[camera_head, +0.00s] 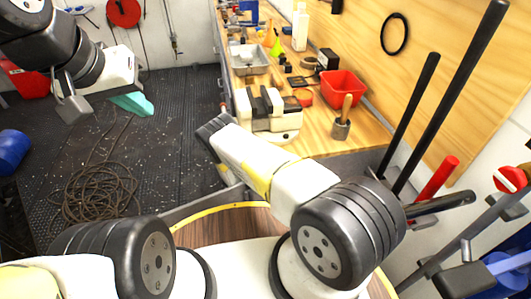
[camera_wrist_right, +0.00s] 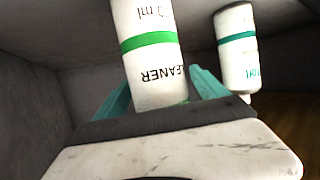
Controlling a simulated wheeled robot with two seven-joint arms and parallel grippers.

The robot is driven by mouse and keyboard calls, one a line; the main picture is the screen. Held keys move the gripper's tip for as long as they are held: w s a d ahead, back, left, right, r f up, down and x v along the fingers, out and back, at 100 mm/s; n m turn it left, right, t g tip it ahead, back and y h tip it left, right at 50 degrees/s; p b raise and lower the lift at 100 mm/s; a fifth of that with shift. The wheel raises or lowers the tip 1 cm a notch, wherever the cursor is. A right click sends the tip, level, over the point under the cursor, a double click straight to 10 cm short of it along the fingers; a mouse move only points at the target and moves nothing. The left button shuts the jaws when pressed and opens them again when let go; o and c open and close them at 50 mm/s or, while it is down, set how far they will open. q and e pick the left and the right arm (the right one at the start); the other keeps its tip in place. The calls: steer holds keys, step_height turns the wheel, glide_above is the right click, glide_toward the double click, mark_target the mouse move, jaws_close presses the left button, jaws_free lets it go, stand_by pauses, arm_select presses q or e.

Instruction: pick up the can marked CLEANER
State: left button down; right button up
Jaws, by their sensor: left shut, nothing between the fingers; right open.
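In the right wrist view, the can marked CLEANER (camera_wrist_right: 153,60) is white with a green band, and its lettering appears upside down. My right gripper (camera_wrist_right: 160,84) is open, with a teal finger showing on each side of this can. The can covers part of the fingers, and I cannot tell whether they touch it. In the head view neither can nor the right gripper's fingers can be seen. My left gripper (camera_head: 134,104) is shut and empty, above the dark floor at the upper left.
A second white can (camera_wrist_right: 237,50) with a green band stands close to the right finger. Grey walls (camera_wrist_right: 35,95) enclose the space around the cans. In the head view, a workbench (camera_head: 315,144) holds a vise (camera_head: 268,122) and a red bin (camera_head: 343,89). Coiled rope (camera_head: 97,193) lies on the floor.

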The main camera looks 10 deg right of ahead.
steer(key=shift+w+d+f, duration=0.2)
steer(key=shift+w+d, duration=0.1)
steer(key=shift+d, duration=0.05)
steer(key=shift+c, duration=0.2)
jaws_close()
steer(key=shift+r, duration=0.1)
